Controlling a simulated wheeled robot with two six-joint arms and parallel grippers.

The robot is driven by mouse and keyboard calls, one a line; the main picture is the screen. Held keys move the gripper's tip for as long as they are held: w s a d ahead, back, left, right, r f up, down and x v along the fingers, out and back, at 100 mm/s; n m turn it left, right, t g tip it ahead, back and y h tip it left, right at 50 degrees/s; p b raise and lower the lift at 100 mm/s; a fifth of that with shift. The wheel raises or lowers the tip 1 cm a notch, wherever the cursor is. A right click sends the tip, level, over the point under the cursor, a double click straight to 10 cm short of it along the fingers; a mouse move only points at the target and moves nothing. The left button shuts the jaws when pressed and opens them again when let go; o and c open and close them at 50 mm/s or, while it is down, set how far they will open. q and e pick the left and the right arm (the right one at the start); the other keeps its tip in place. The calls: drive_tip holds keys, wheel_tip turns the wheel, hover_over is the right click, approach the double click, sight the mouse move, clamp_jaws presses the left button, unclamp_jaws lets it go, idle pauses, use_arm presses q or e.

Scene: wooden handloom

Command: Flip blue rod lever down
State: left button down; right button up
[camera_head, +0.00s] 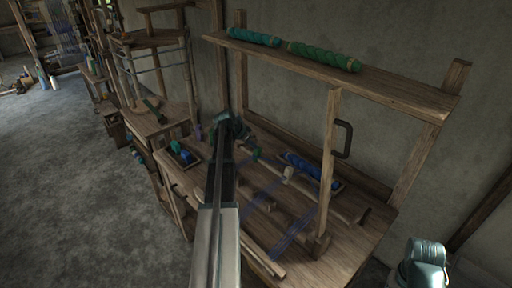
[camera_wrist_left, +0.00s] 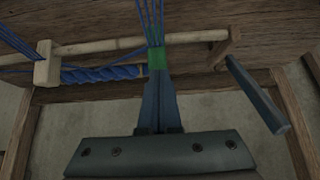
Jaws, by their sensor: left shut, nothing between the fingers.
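My left gripper (camera_wrist_left: 157,72) is shut and empty in the left wrist view, its fingertips close to a green band around a pale wooden rod; contact cannot be told. Blue threads run up from that band. A dark blue-grey bar (camera_wrist_left: 257,95) slants to the right of the fingers, apart from them. It may be the lever, but I cannot tell for sure. The banded rod (camera_head: 330,202) crosses the table.
An upright post (camera_head: 328,160) and a shelf (camera_head: 400,95) with green yarn rolls (camera_head: 324,57) frame the loom. A dark handle (camera_head: 343,139) is on the post. A smaller tray with blue and green spools (camera_head: 180,153) is at left. Open floor lies left.

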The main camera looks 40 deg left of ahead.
use_arm(q)
drive_tip(key=shift+s+f+t+b, duration=0.25)
drive_tip(key=shift+f+b, duration=0.2)
drive_tip(key=shift+f, duration=0.05)
drive_tip(key=shift+s+f+t+b, duration=0.25)
drive_tip(key=shift+f+b, duration=0.2)
drive_tip(key=shift+f, duration=0.05)
drive_tip(key=shift+s+a+f+b, duration=0.1)
drive_tip(key=shift+s+f+b, duration=0.2)
drive_tip(key=shift+b, duration=0.1)
use_arm(e)
wheel_tip(320, 180, down, 4)
drive_tip(key=shift+r, duration=0.1)
use_arm(q)
drive_tip(key=shift+r, duration=0.1)
use_arm(e)
drive_tip(key=shift+r, duration=0.1)
